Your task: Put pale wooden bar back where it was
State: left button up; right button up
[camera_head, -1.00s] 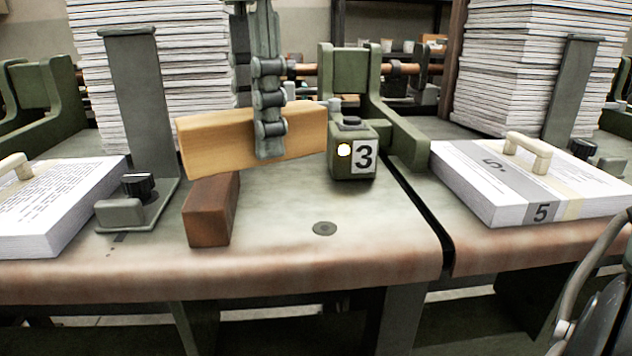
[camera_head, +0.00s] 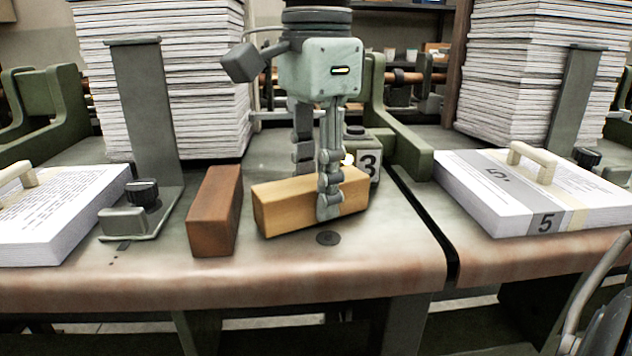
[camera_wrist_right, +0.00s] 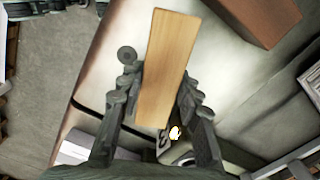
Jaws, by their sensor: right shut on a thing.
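The pale wooden bar (camera_head: 288,209) is low over the worktable, or on it, in the head view; I cannot tell whether its underside touches. My right gripper (camera_head: 326,200) comes down from above and is shut on the bar, one finger on the near side. In the right wrist view the bar (camera_wrist_right: 167,70) lies lengthwise between the two fingers (camera_wrist_right: 158,95). A darker red-brown wooden bar (camera_head: 214,212) stands just left of the pale one, with a narrow gap. My left gripper is not in view.
The number 3 box (camera_head: 362,160) with a lit lamp is right behind my right gripper. A round disc (camera_head: 328,238) is on the table (camera_head: 390,262) in front. Paper stacks (camera_head: 160,80) stand behind. A banded bundle marked 5 (camera_head: 500,185) lies right, beyond a gap.

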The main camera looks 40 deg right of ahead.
jog(key=shift+f, duration=0.2)
jog(key=o, duration=1.1)
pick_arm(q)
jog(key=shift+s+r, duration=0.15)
pick_arm(e)
jog(key=shift+o, duration=0.2)
jog(key=shift+r, duration=0.1)
jog(key=shift+r, duration=0.2)
pick_arm(q)
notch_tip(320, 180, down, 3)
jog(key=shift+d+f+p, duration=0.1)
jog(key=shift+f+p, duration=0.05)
jog(key=shift+p, duration=0.4)
pick_arm(e)
notch_tip(320, 180, up, 12)
jog(key=shift+f, duration=0.1)
